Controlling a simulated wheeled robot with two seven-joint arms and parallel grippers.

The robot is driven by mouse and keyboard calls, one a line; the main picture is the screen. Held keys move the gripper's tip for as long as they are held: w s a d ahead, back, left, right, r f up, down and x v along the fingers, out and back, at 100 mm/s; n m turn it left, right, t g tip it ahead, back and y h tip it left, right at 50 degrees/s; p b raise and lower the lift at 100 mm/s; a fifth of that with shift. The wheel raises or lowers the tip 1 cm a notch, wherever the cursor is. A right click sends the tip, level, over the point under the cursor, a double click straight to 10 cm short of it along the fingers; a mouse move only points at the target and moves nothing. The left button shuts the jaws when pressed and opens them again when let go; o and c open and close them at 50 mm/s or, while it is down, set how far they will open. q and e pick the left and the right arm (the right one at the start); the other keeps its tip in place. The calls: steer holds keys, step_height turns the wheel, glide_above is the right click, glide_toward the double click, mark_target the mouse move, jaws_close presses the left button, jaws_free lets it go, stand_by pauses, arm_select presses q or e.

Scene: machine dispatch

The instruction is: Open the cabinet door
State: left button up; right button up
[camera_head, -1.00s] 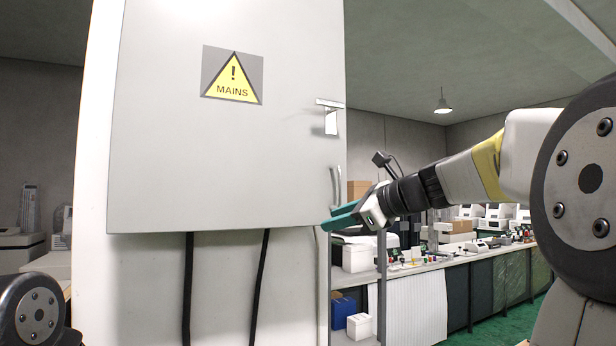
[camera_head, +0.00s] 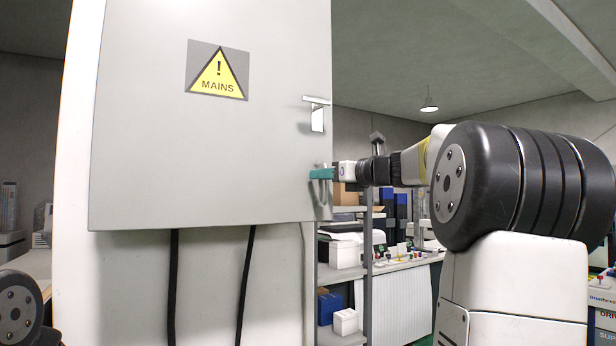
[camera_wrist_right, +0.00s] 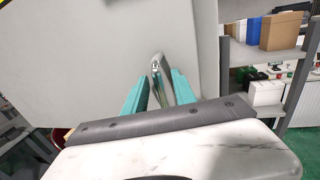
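The grey cabinet door (camera_head: 210,130) fills the left and middle of the head view and looks closed. A yellow MAINS warning sign (camera_head: 217,72) is on it. A latch plate (camera_head: 317,114) sits near its right edge, with a curved metal handle (camera_head: 323,203) below. My right gripper (camera_head: 321,173) is at the handle's upper part. In the right wrist view, its teal fingers (camera_wrist_right: 159,92) are apart, with the handle (camera_wrist_right: 158,72) between them, nearer the right finger. Contact cannot be told. My left gripper is out of view.
Two black cables (camera_head: 174,290) hang below the cabinet. A metal shelf (camera_head: 368,270) with boxes stands right of it, close behind my right gripper. A long workbench (camera_head: 410,262) with equipment runs further back.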

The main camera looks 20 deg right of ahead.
jaws_close()
stand_by(1.4)
